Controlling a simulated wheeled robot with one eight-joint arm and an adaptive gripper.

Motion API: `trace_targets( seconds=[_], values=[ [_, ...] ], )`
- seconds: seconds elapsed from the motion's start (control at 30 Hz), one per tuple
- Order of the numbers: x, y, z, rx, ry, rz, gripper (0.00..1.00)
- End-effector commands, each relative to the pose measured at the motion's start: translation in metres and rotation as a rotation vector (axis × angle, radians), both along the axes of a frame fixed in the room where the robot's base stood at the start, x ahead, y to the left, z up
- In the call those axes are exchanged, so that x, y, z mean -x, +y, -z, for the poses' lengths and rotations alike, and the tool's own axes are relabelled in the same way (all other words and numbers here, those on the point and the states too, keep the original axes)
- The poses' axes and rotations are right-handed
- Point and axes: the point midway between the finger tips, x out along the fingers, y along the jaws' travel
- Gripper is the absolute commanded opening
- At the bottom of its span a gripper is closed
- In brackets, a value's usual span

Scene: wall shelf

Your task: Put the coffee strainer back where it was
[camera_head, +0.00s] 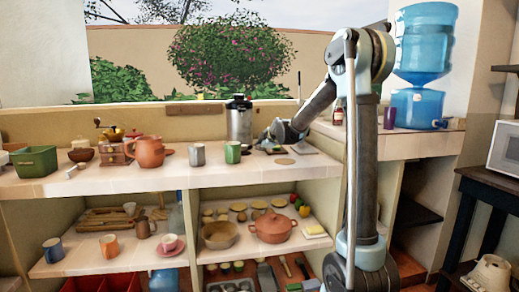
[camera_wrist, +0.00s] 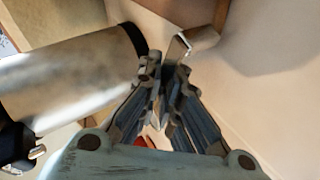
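My gripper (camera_head: 272,140) is low over the back of the countertop, just right of the tall steel pot. In the wrist view the two fingertips (camera_wrist: 166,76) are close together. A thin grey, bent metal piece (camera_wrist: 180,46) shows just beyond the fingertips. I cannot tell whether it is part of the coffee strainer or whether the fingers grip it. No strainer can be made out clearly in either view. A small dark object (camera_head: 271,149) lies on the counter under my gripper; it is too small to identify.
The steel pot (camera_head: 239,122) stands close by and fills the left of the wrist view (camera_wrist: 75,80). A green mug (camera_head: 232,152), grey mug (camera_head: 197,154) and round brown disc (camera_head: 284,161) are on the counter (camera_head: 215,172).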

Motion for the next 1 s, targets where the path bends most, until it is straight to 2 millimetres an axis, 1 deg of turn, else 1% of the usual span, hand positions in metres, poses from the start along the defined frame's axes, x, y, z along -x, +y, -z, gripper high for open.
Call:
trace_targets(
  seconds=[0.23,0.33,0.37,0.67,0.77,0.83,1.0],
  values=[
    [0.000,0.000,0.006,0.000,0.000,0.000,0.00],
    [0.000,0.000,0.006,0.000,0.000,0.000,0.23],
    [0.000,0.000,0.006,0.000,0.000,0.000,0.25],
    [0.000,0.000,0.006,0.000,0.000,0.000,0.25],
    [0.000,0.000,0.002,0.000,0.000,0.000,0.25],
    [0.000,0.000,-0.004,0.000,0.000,0.000,0.25],
    [0.015,-0.009,-0.014,-0.001,0.000,0.001,0.25]
  ],
)
